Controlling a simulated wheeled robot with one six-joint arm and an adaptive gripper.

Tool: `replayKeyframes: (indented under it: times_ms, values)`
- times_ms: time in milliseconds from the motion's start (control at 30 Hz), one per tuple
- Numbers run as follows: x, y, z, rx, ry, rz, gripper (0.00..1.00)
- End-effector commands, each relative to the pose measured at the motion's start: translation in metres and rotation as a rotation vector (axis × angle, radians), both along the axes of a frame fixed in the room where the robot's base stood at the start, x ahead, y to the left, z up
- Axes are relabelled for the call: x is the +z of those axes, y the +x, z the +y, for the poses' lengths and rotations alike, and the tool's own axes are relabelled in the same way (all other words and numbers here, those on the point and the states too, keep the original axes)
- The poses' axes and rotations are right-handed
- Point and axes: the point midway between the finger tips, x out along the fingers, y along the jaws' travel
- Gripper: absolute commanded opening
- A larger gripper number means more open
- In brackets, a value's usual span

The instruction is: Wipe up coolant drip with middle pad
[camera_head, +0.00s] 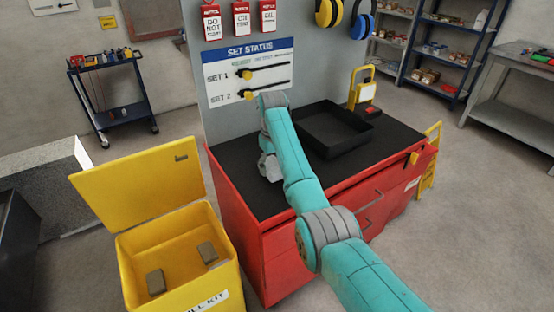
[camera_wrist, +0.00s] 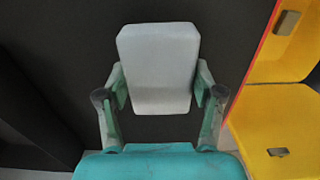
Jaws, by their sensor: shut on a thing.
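My gripper (camera_wrist: 161,88) is shut on a pale grey pad (camera_wrist: 158,60), one finger at each side of it. The pad is over the black top of the red cabinet (camera_head: 228,160). I cannot tell whether it touches that top. In the head view, my arm covers much of the gripper, which is near the left part of the cabinet top. The yellow spill kit box (camera_head: 133,252) stands open at the lower left, with two brownish-grey pads inside, a left one (camera_head: 156,282) and a right one (camera_head: 208,252), apart. I cannot make out a coolant drip.
A black tray (camera_head: 335,130) sits on the cabinet top, right of my gripper. A grey panel with a SET STATUS board (camera_head: 248,72) rises behind the top. A yellow stand (camera_head: 362,88) is at the back right corner. The raised yellow lid (camera_head: 140,185) is left of the cabinet.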

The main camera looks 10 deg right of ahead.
Motion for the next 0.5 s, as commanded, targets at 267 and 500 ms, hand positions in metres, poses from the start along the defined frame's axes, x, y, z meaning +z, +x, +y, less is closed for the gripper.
replayKeyframes:
  times_ms: [267,500]
  values:
    - [0.027,0.004,0.002,-0.001,0.0,-0.003,0.34]
    - [0.046,0.005,0.004,-0.001,0.0,-0.003,0.34]
